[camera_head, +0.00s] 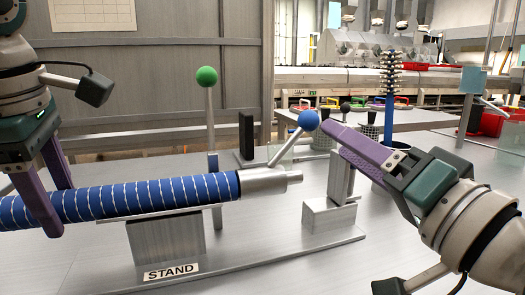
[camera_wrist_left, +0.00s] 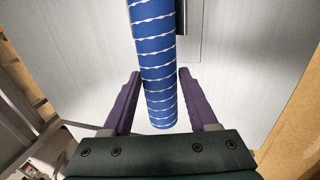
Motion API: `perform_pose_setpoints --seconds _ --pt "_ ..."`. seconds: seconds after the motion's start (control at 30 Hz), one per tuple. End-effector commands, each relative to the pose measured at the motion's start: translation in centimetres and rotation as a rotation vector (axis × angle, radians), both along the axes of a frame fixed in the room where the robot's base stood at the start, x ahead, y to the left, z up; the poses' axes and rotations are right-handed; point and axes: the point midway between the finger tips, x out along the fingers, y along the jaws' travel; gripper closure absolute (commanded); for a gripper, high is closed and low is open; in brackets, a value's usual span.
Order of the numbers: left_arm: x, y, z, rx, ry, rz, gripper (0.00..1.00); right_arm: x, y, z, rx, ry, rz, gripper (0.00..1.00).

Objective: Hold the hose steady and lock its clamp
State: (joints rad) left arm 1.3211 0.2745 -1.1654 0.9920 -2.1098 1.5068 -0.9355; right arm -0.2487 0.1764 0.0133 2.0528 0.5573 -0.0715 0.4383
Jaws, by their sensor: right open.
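The blue hose (camera_head: 130,196) with white bands lies across the left half in the head view, and it shows in the left wrist view (camera_wrist_left: 158,60). My left gripper (camera_head: 55,205) straddles it, with a purple finger close against each side. A silver sleeve (camera_head: 265,185) is at the hose's right end. A tilted metal lever with a blue ball (camera_head: 308,120) rises beside the sleeve. An upright lever with a green ball (camera_head: 207,77) stands behind the hose. I cannot tell which lever is the clamp's. My right gripper (camera_head: 335,133) is open just right of the blue ball; one finger largely hides the other.
A grey block labelled STAND (camera_head: 165,240) supports the hose on a metal base plate. A dark upright block (camera_head: 246,135) stands behind the sleeve. A metal bracket (camera_head: 330,214) stands right of the sleeve. The front table area is clear.

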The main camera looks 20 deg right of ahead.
Motion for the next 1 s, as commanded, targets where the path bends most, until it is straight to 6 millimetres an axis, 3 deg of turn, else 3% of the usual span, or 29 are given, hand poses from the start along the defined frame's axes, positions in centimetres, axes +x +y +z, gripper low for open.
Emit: perform_pose_setpoints --seconds 0.23,0.57,1.0 --pt "0.0 0.0 0.0 0.0 -0.001 0.0 0.14 0.0 0.0 0.0 0.0 0.0 0.0 0.49" --pt "-0.1 0.0 0.8 -0.001 -0.003 0.0 0.14 0.0 0.0 0.0 0.0 0.0 0.0 0.49" --pt "-2.3 0.0 9.3 0.0 -0.006 0.0 0.14 0.0 0.0 0.0 0.0 0.0 0.0 0.49"
